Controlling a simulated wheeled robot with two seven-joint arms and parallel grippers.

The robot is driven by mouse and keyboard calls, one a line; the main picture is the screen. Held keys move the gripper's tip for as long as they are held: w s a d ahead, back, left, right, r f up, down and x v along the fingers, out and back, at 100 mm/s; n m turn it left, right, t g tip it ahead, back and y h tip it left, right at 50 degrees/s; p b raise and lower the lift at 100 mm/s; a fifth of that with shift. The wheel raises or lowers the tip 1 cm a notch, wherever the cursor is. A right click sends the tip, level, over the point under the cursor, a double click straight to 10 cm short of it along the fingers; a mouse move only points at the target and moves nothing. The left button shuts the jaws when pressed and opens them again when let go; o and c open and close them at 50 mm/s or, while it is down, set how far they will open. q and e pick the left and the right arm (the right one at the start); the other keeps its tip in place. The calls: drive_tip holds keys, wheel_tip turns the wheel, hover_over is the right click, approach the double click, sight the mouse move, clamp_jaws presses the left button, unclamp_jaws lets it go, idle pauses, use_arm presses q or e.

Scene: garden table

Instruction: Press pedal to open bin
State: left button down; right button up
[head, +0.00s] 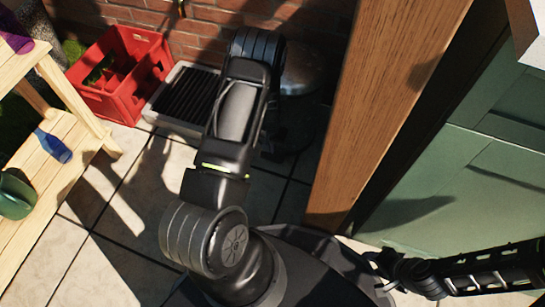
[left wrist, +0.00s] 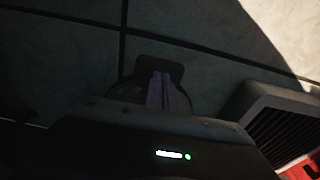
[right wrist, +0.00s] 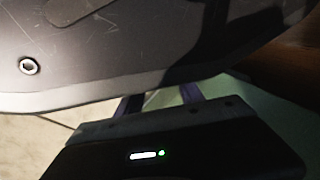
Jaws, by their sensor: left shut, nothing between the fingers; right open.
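The metal bin (head: 303,75) stands against the brick wall in the head view, partly hidden behind my left arm. Its lid looks down, though shadow makes this hard to tell. In the left wrist view, a dark rounded tab that looks like the pedal (left wrist: 148,67) juts out over the floor tiles from the bin's dark round base (left wrist: 125,92). My left gripper (left wrist: 163,78) is shut and empty, its fingertips over the tab; I cannot tell whether they touch it. My right gripper (head: 378,274) is open and empty at the lower right, away from the bin; its fingers also show in the right wrist view (right wrist: 160,98).
A red crate (head: 118,97) and a dark slatted grate in a pale frame (head: 160,118) lie left of the bin. A wooden shelf (head: 85,150) holds a blue bottle (head: 52,146) and a green can (head: 14,196). A wooden post (head: 385,90) and green cabinet (head: 465,165) close off the right.

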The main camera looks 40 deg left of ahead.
sight(271, 157)
use_arm(q)
drive_tip(key=shift+w+f+b, duration=0.2)
drive_tip(key=shift+f+b, duration=1)
drive_tip(key=shift+f, duration=0.75)
drive_tip(key=shift+a+f, duration=0.1)
drive_tip(key=shift+f, duration=1.7)
drive_tip(key=s+p, duration=0.1)
drive_tip(key=s+r+p, duration=0.1)
drive_tip(key=shift+s+d+r, duration=0.1)
drive_tip(key=shift+s+d, duration=0.2)
drive_tip(key=shift+d, duration=0.1)
drive_tip(key=shift+s+d, duration=0.1)
drive_tip(key=shift+s, duration=0.1)
